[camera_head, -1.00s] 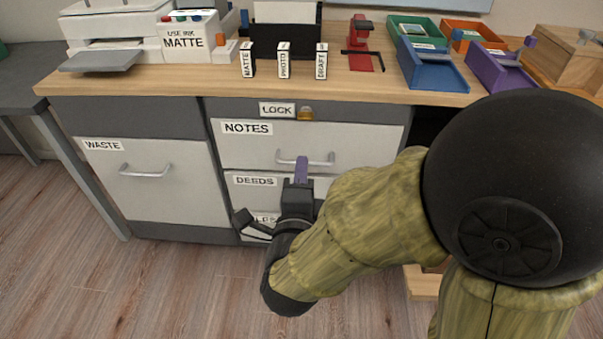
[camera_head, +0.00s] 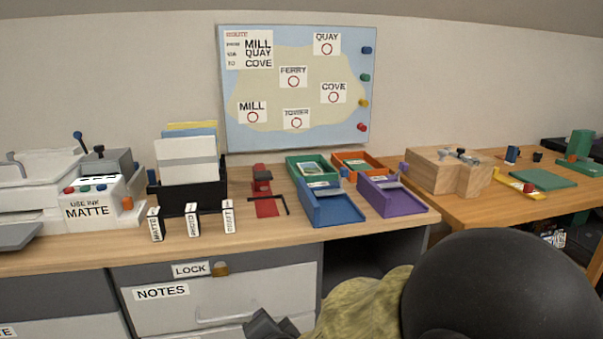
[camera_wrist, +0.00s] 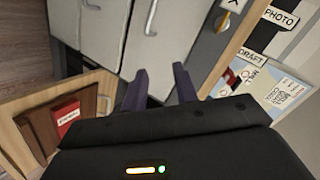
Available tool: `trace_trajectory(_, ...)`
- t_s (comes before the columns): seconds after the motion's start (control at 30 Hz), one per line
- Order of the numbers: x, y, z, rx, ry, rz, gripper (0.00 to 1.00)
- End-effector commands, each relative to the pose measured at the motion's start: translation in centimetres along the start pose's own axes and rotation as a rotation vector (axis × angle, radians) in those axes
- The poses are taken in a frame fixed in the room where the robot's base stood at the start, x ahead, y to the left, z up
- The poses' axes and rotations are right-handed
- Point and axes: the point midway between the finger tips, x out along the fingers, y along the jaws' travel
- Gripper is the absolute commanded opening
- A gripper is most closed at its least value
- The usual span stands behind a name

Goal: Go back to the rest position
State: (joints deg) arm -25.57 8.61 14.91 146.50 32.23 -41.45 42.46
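My gripper (camera_wrist: 160,82) shows in the wrist view with two purple fingers apart and nothing between them, so it is open. In the head view only a dark part of it (camera_head: 268,326) shows at the bottom edge, in front of the NOTES drawer (camera_head: 230,302). The fingertips are not visible there. My forearm and a large black joint cover the bottom right.
The wooden desk top (camera_head: 330,236) carries a printer (camera_head: 45,190), a black file holder (camera_head: 190,198), a red stand (camera_head: 265,205) and several coloured trays. A route map (camera_head: 297,90) hangs behind. In the wrist view, a red box (camera_wrist: 68,118) sits in a wooden compartment (camera_wrist: 105,85).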

Motion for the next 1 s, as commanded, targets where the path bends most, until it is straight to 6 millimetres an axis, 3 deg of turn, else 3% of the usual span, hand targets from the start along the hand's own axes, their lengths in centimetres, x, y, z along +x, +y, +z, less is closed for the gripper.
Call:
trace_trajectory(0.03, -0.4, 0.5, -1.6, -0.056, -0.022, 0.048, 0.29)
trace_trajectory(0.27, -2.8, 5.7, -6.0, -0.346, -0.208, 0.278, 0.29)
trace_trajectory(0.5, -7.9, 11.1, -9.8, -0.572, -0.435, 0.477, 0.29)
trace_trajectory(0.77, -14.0, 15.2, -12.7, -0.708, -0.662, 0.62, 0.29)
trace_trajectory(1.0, -15.8, 11.7, -14.5, -0.712, -0.663, 0.616, 0.29)
